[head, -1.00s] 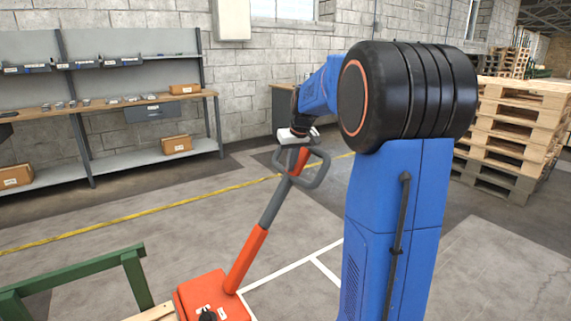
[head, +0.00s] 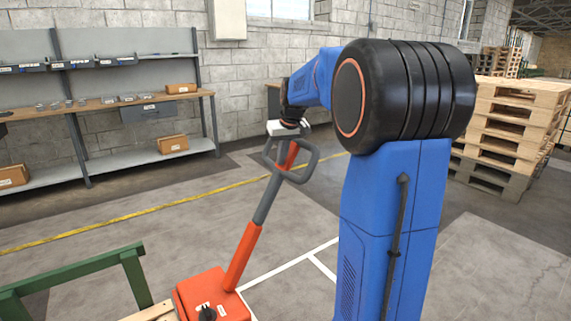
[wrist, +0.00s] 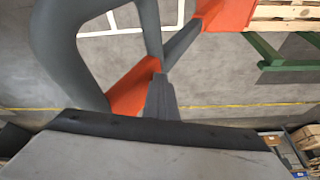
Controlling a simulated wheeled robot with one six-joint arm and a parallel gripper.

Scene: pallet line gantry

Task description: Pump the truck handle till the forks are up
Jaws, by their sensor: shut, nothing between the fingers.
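The pallet truck has an orange-red body (head: 212,298) at the bottom of the head view. Its handle (head: 257,222) is orange below and grey above, leans up to the right and ends in a grey loop (head: 308,167). My gripper (head: 289,136) is at the top of this loop, partly hidden. In the wrist view the loop (wrist: 65,55) fills the left side. The dark fingertips (wrist: 161,98) are together and empty, overlapping the handle's orange part; I cannot tell whether they touch it. The forks are out of clear view, so their height cannot be told.
A green rail (head: 80,268) stands at the lower left beside some pale wood. Wooden pallets (head: 510,130) are stacked at the right. A workbench with shelves (head: 150,155) lines the back wall. A yellow line (head: 130,212) crosses the open floor.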

